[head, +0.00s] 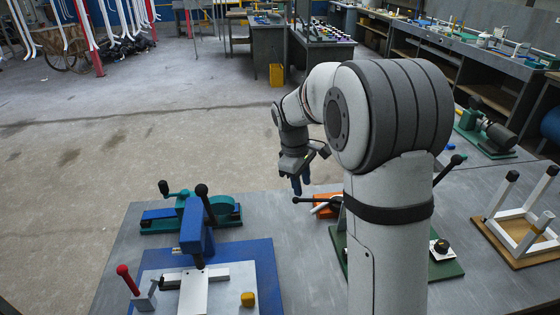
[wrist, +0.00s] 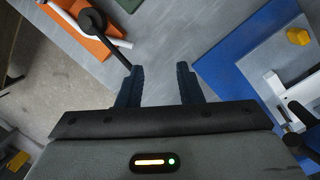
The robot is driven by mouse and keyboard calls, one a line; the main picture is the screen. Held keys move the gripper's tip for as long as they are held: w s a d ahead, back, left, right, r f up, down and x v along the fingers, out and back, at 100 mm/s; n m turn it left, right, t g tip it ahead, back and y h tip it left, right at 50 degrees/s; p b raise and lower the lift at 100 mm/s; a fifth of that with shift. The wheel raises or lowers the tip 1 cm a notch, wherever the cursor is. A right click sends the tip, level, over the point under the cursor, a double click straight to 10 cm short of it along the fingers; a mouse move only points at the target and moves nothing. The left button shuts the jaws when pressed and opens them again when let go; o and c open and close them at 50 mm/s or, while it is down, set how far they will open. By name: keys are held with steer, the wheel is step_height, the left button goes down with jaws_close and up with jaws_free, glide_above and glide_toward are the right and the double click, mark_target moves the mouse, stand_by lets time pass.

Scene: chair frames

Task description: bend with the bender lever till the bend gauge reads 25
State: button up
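The orange bender (head: 326,206) sits on the grey bench just right of my gripper in the head view, partly hidden behind my arm. It also shows at the top left of the wrist view (wrist: 84,28). A dark bender lever (head: 312,200) reaches left from it in the head view; in the wrist view the lever (wrist: 117,52) slants down toward the left finger. A pale rod crosses the orange body. My gripper (head: 301,183) is open and empty above the bench, its two dark fingers (wrist: 160,86) apart and pointing down. I cannot make out a bend gauge reading.
A blue plate (head: 268,275) with a blue press and yellow block (head: 248,299) lies at front left. A teal and blue vise (head: 185,213) stands behind it. A green base (head: 450,270) and wooden-based chair frame (head: 525,225) are on the right. Bare bench lies between.

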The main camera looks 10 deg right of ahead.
mark_target(294, 198)
steer(key=w+a+f+n+g+h+p, duration=0.1)
steer(key=w+a+f+n+p, duration=0.15)
steer(key=w+f+n, duration=0.55)
steer(key=d+f+m+b, duration=0.1)
steer(key=f+b, duration=0.1)
steer(key=w+d+f+m+b, duration=0.1)
steer(key=f, duration=0.1)
steer(key=w+f+b, duration=0.1)
steer(key=f+b, duration=0.1)
steer(key=f, duration=0.1)
steer(key=shift+d+f+m+b, duration=0.1)
steer(key=shift+d+m+b, duration=0.2)
steer(key=shift+d+m, duration=0.1)
steer(key=shift+r+p, duration=0.3)
steer(key=shift+c, duration=0.6)
steer(key=c, duration=0.4)
steer(key=shift+w+r+p, duration=0.15)
steer(key=shift+w+p, duration=0.2)
steer(key=shift+w, duration=0.25)
steer(key=shift+w+d+p, duration=0.2)
steer(key=shift+w+p, duration=0.15)
steer(key=shift+w, duration=0.5)
steer(key=shift+w+d+p, duration=0.15)
steer(key=shift+w+p, duration=0.15)
steer(key=shift+w, duration=0.5)
